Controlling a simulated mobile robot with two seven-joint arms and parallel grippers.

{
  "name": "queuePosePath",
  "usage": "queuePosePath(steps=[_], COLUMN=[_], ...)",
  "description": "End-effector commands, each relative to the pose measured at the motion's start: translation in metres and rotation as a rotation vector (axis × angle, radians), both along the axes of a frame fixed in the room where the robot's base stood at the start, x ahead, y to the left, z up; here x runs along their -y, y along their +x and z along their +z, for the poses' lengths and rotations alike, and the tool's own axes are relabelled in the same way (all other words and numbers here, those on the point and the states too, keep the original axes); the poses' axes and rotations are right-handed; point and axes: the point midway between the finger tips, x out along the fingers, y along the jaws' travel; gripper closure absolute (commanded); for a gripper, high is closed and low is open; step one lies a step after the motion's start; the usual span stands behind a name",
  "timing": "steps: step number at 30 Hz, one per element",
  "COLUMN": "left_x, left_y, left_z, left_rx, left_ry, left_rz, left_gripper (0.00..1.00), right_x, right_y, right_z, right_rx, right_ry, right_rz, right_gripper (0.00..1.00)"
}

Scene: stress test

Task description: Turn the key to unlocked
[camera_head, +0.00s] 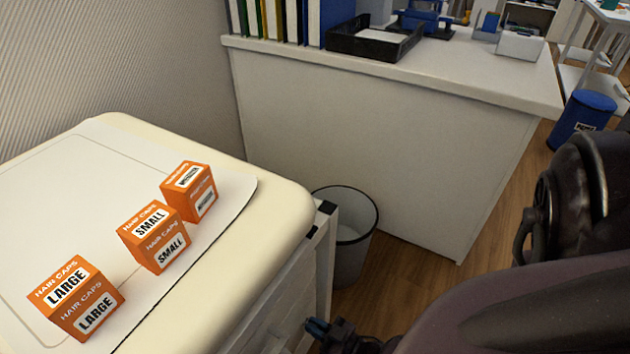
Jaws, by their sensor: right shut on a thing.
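My right gripper (318,327) shows small at the bottom centre, its bluish fingertips close to the front of the white drawer cabinet (290,300). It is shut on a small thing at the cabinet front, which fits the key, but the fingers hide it. I cannot make out the key's shape, its angle or any lock marking. My dark right arm fills the lower right and covers part of the view. My left gripper is not in view.
Three orange hair cap boxes (78,300) stand on the cream cabinet top (285,195). A wire-rimmed waste bin (350,245) stands between the cabinet and a white desk (370,130). A blue bin (583,118) is at the far right. Some wooden floor is clear.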

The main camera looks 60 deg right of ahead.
Motion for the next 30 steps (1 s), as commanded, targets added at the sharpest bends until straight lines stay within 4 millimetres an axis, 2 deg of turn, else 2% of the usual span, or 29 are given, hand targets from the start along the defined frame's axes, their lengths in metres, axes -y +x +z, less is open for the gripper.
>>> queuePosePath(steps=[11,12,16,25,30], left_x=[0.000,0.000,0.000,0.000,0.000], left_y=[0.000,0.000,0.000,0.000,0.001], left_z=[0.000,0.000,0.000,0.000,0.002], left_rx=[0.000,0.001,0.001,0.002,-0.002], left_ry=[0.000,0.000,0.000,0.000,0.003], left_rz=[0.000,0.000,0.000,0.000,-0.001], left_gripper=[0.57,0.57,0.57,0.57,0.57], right_x=[0.000,0.000,0.000,0.000,0.002], right_y=[0.000,0.000,0.000,-0.002,-0.017], right_z=[0.000,0.000,0.000,0.000,0.000], right_rx=[-0.001,-0.001,-0.001,0.000,-0.001], right_ry=[-0.005,-0.005,-0.004,-0.003,-0.003], right_rz=[0.001,0.001,0.001,0.000,0.000], right_gripper=[1.00,0.84,0.65,0.65,0.65])
